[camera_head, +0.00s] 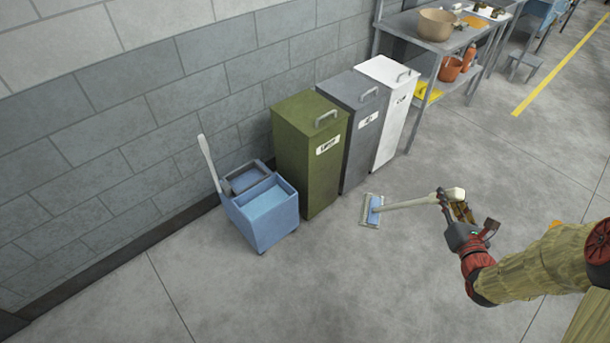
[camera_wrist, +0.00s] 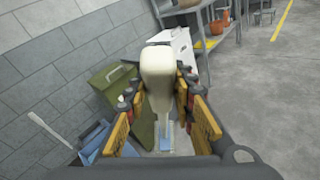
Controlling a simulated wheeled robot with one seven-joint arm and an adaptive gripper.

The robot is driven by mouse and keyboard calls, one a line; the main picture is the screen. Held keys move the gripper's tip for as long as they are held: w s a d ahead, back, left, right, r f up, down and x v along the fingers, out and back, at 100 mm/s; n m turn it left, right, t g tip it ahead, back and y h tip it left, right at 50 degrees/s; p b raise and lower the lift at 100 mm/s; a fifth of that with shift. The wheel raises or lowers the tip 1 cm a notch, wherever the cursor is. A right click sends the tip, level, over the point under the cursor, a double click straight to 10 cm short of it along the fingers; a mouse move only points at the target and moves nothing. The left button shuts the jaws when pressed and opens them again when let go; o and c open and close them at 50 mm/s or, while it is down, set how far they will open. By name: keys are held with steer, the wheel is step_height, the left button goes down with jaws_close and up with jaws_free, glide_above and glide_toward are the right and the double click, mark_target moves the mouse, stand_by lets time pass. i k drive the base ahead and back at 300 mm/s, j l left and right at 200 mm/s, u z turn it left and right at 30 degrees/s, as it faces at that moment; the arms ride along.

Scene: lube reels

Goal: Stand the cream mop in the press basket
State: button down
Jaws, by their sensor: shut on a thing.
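The cream mop (camera_head: 408,203) has a pale handle and a flat blue head (camera_head: 372,209) with a light fringe. My gripper (camera_head: 455,205) is shut on the mop near the top of its handle. The mop is tilted, with its head down to the left, at or just above the floor; I cannot tell if it touches. In the wrist view the rounded handle end (camera_wrist: 158,72) stands between my gripper's fingers (camera_wrist: 160,110). The blue mop bucket (camera_head: 268,215) stands by the wall to the left. The press basket (camera_head: 247,178) seems to be the grey-rimmed part at its back, beside an upright pale lever (camera_head: 209,160).
A green bin (camera_head: 308,160), a grey bin (camera_head: 362,140) and a white bin (camera_head: 392,105) stand along the wall right of the bucket. A metal shelf (camera_head: 440,60) with pots is beyond them. The floor in front is clear.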

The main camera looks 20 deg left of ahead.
mark_target(249, 182)
steer(key=i+u, duration=0.75)
steer(key=i+l+u, duration=0.15)
steer(key=i+u, duration=0.25)
steer(key=i+l+u, duration=1)
steer(key=l, duration=0.2)
steer(key=i+l+u, duration=0.2)
steer(key=l, duration=0.15)
steer(key=i+l+u, duration=0.2)
steer(key=l, duration=0.2)
steer(key=l+u, duration=0.25)
steer(key=l, duration=0.1)
